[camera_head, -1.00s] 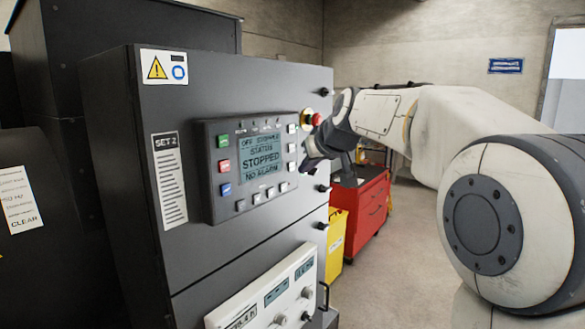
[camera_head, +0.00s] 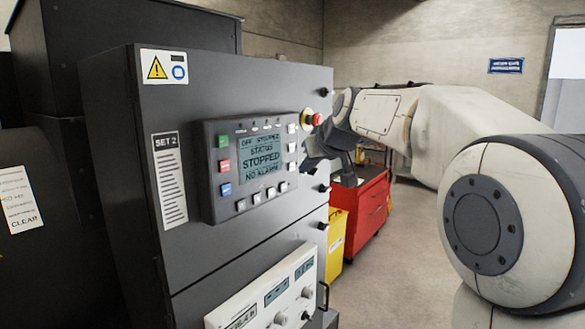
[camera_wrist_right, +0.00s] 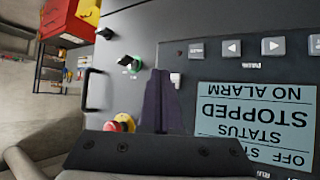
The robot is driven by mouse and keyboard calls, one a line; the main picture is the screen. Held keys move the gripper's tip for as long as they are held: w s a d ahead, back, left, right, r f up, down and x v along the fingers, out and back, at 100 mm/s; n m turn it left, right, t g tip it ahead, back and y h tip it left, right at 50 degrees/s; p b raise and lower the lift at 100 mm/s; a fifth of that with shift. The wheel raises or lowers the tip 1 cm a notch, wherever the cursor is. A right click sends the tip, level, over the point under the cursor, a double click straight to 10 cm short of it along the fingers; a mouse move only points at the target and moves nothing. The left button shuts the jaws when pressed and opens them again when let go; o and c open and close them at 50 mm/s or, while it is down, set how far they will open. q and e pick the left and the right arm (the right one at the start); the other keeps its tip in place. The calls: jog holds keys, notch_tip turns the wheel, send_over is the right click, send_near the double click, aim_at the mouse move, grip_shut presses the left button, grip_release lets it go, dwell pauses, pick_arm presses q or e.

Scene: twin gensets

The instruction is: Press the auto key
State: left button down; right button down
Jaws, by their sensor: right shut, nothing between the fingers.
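The controller panel (camera_head: 206,205) sits on the grey cabinet door, its screen (camera_head: 262,160) reading STOPPED and NO ALARM. Green (camera_head: 222,140), red (camera_head: 223,166) and blue (camera_head: 225,189) keys line its left side. Pale keys (camera_head: 291,147) run down its right side, and grey keys (camera_head: 257,198) along the bottom. Key legends are too small to read. My right gripper (camera_head: 308,160) is at the panel's right edge. In the right wrist view its shut fingers (camera_wrist_right: 163,75) are beside a pale key (camera_wrist_right: 176,80), partly hiding it. I cannot tell whether they touch. My left gripper is not visible.
A red emergency stop (camera_head: 316,119) projects just above my right gripper; it also shows in the wrist view (camera_wrist_right: 122,123). Black knobs and a door handle (camera_wrist_right: 94,90) are nearby. A red tool cabinet (camera_head: 368,210) and yellow bin (camera_head: 335,240) stand behind. Floor at right is clear.

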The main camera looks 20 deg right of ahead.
dwell(0.4)
jog(key=shift+w+a, duration=0.3)
jog(key=shift+w, duration=0.05)
jog(key=shift+w+a+p, duration=0.3)
jog(key=shift+w+p, duration=0.05)
dwell(0.7)
jog(key=shift+d, duration=0.1)
jog(key=shift+s+d+b, duration=0.5)
jog(key=shift+s+b, duration=0.1)
jog(key=shift+s, duration=0.1)
